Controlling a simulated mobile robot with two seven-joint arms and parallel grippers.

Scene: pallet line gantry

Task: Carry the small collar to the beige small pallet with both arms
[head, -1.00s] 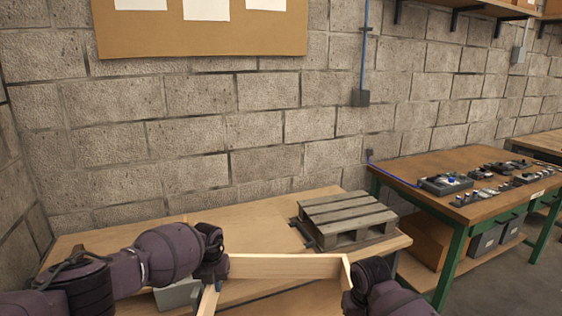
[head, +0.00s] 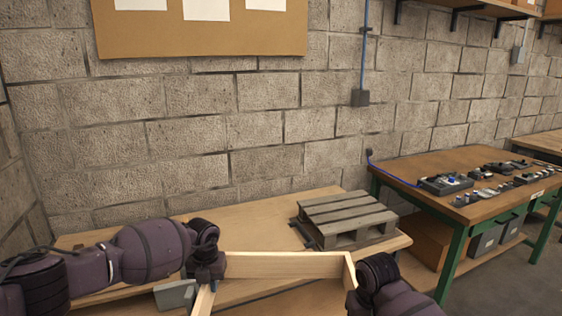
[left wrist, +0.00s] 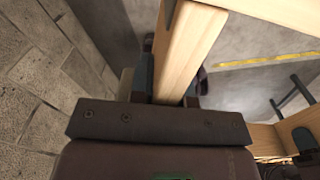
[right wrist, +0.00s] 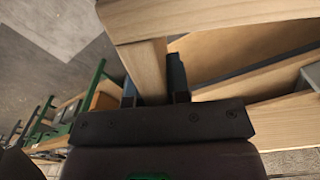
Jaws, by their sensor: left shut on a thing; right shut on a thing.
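The small collar (head: 285,265) is a pale wooden frame of upright boards, held in front of and above the near part of the wooden table. Its near part is cut off by the bottom of the head view. My left gripper (left wrist: 172,85) is shut on the collar's left board. My right gripper (right wrist: 153,82) is shut on its right board; its fingers lie either side of the wood. A small slatted pallet (head: 345,213) sits on the right of the table, beyond the collar. It looks grey-brown; I see no clearly beige pallet.
The wooden table (head: 255,215) is bare behind the collar. A grey block (head: 175,296) shows beneath my left arm. At right, a green-legged workbench (head: 440,170) carries several small parts. A block wall (head: 200,130) closes off the back.

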